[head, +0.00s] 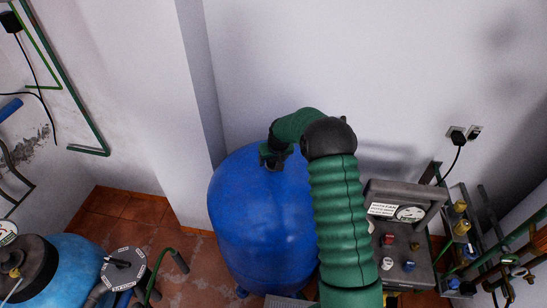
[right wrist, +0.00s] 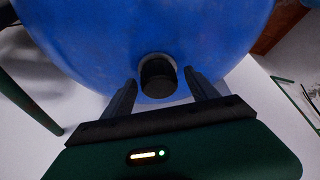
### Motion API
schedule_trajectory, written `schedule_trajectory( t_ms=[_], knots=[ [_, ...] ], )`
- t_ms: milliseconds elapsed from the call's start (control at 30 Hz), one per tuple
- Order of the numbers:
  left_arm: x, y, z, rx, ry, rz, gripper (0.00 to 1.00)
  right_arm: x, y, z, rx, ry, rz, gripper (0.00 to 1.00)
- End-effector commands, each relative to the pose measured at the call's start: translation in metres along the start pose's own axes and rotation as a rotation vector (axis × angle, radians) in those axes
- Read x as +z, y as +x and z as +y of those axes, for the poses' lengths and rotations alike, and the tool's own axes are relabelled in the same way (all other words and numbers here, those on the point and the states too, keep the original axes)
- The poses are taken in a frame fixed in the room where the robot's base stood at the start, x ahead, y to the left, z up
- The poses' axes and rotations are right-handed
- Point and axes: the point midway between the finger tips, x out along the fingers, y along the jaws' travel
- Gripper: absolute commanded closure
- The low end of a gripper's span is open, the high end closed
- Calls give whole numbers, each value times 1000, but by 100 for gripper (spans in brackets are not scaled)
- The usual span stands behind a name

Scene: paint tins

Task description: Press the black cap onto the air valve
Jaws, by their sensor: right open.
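The black cap (right wrist: 158,78) is a short dark cylinder at the top of the blue tank (head: 250,210), which also shows in the right wrist view (right wrist: 90,45). The air valve cannot be made out apart from the cap, so I cannot tell how far the cap sits on it. My right gripper (head: 268,157) is over the top of the tank. In the right wrist view its two fingers (right wrist: 160,82) are open, one on each side of the cap, with a visible gap to it. In the head view the gripper hides the cap. My left gripper is not in view.
A grey bench (head: 430,265) with a gauge panel (head: 410,213) and small coloured fittings stands to the right of the tank. A lighter blue tank (head: 75,265) stands at lower left. White walls are close behind and left.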

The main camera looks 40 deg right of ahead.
Motion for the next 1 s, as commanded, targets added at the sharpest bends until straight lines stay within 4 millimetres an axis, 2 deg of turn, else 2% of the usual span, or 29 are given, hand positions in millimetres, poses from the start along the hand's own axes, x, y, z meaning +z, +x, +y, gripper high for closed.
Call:
schedule_trajectory(
  t_ms=[167,500,600,767,1000],
  knots=[
    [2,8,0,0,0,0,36,-1,-23,1,1,0,6,32],
    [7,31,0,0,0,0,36,-1,-120,1,1,1,4,32],
    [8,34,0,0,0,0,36,-2,-142,1,0,1,2,32],
    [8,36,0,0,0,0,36,-2,-161,1,-1,0,-1,32],
    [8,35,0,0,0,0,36,-2,-164,1,-1,0,-3,32]
  ],
)
